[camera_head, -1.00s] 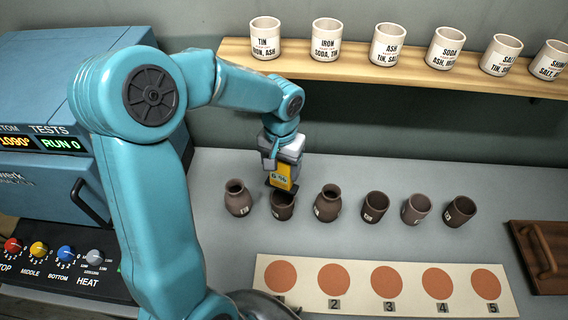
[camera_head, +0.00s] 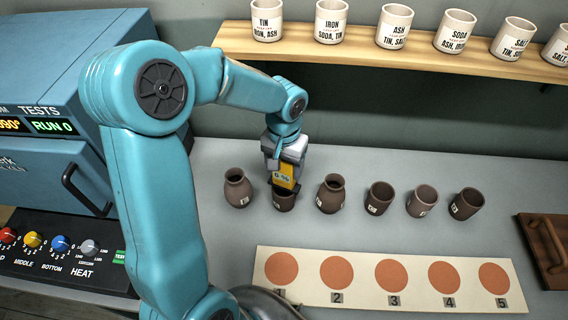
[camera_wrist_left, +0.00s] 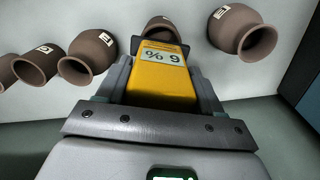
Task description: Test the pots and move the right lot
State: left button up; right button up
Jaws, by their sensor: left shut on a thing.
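My left gripper (camera_head: 286,172) is shut on a yellow meter (camera_head: 284,176) reading about "6 %". In the left wrist view the meter (camera_wrist_left: 165,75) lies between the fingers. Its dark lower end is at the rim of the second brown pot from the left (camera_head: 284,201); I cannot tell whether they touch. The other brown pots stand in the same row: a round one (camera_head: 237,190) to its left, and a necked one (camera_head: 330,195), a cup (camera_head: 380,198), another cup (camera_head: 422,201) and a third cup (camera_head: 467,204) to its right. My right gripper is not in view.
A cream mat (camera_head: 310,298) with numbered orange circles lies in front of the pots. White labelled cups stand on a wooden shelf (camera_head: 330,49) above. A blue kiln (camera_head: 60,75) and a knob panel (camera_head: 60,262) are at left.

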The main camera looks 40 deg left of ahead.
pick_arm(q)
jog(key=shift+s+f+b, duration=0.1)
jog(key=shift+f+b, duration=0.5)
jog(key=shift+b, duration=0.05)
dwell(1.6)
jog(key=shift+r+p, duration=0.75)
jog(key=shift+r, duration=0.2)
jog(key=shift+r+p, duration=1.85)
jog(key=shift+r, duration=0.8)
jog(key=shift+f, duration=0.1)
